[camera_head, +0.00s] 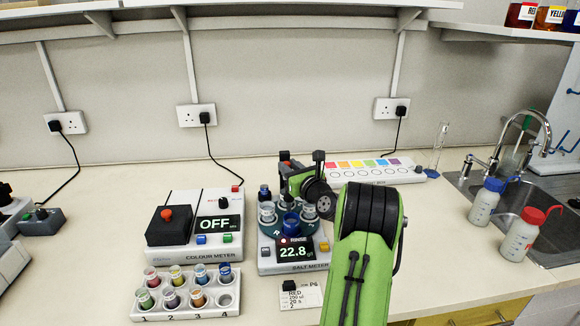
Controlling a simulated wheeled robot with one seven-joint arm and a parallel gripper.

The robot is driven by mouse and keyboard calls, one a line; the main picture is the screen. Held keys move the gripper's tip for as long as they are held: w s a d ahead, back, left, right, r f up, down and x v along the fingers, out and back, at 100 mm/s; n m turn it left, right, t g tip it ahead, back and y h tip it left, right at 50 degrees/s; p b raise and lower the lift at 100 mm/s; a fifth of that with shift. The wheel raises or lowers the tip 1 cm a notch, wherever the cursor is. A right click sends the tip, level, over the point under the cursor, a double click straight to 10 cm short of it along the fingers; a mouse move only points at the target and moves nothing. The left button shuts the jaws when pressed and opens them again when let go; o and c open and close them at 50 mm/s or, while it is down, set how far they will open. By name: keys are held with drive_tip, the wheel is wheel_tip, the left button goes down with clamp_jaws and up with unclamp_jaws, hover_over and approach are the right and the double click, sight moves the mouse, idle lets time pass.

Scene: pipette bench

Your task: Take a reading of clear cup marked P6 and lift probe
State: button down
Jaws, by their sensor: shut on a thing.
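The salt meter (293,262) stands at the bench's middle and its lit screen reads 22.8. A dark teal carousel on it carries a clear cup at the left (267,212), another clear cup at the right (308,211) and a blue cup (290,222) in front. I cannot read a P6 mark on any cup. My gripper (302,164) is above the back of the carousel, its two dark fingers pointing away from me. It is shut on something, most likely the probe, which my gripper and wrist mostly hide. Whether the probe's tip is in a cup is hidden.
The colour meter (178,256), showing OFF, stands to the left. A rack (175,312) of small coloured cups is in front of it. A card (302,297) marked P6 lies before the salt meter. A colour-striped white strip (375,178) lies behind; wash bottles (485,202) stand right.

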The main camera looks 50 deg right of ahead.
wheel_tip(320, 180, up, 3)
drive_tip(key=shift+r+p, duration=0.1)
drive_tip(key=shift+p, duration=1.15)
drive_tip(key=c, duration=0.9)
unclamp_jaws()
drive_tip(key=b+v, duration=0.1)
drive_tip(key=v, duration=1.4)
drive_tip(key=shift+s, duration=0.4)
